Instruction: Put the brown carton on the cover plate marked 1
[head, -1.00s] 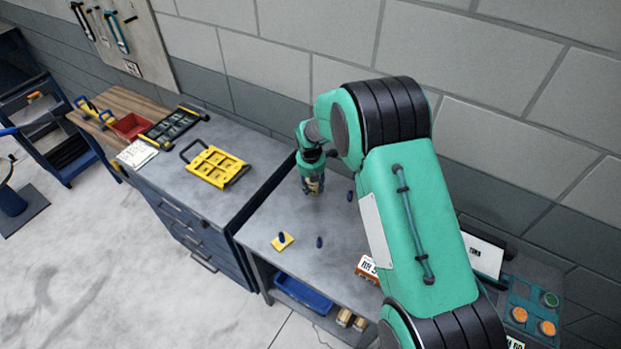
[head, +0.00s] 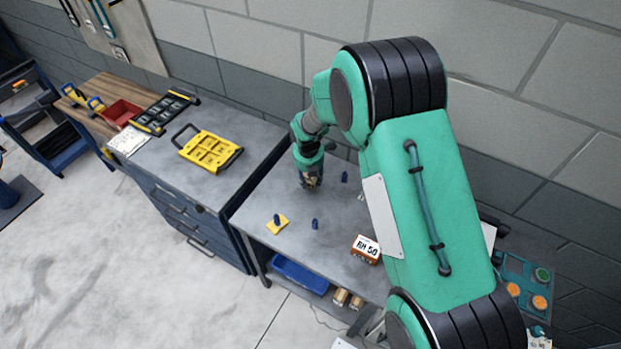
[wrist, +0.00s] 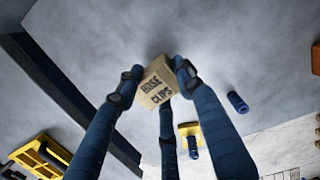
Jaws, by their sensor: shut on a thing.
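My gripper (wrist: 158,74) is shut on a brown carton (wrist: 157,86) printed "HOSE CLIPS", which shows between its blue fingers in the wrist view. In the head view my gripper (head: 311,184) hangs over the grey bench, pointing down; whether the carton touches the top is not clear. No plate with a readable 1 shows. A small yellow square (head: 283,229) with a dark blue peg on it lies near the bench's front edge, apart from the gripper; it also shows in the wrist view (wrist: 184,130).
Two more blue pegs (head: 315,224) (head: 344,176) stand on the bench (head: 262,195). A brown block (head: 366,249) labelled "RM 50" is at right. A yellow tray (head: 209,151) lies on the left worktop. A blue bin (head: 300,275) and cartons (head: 341,297) are below.

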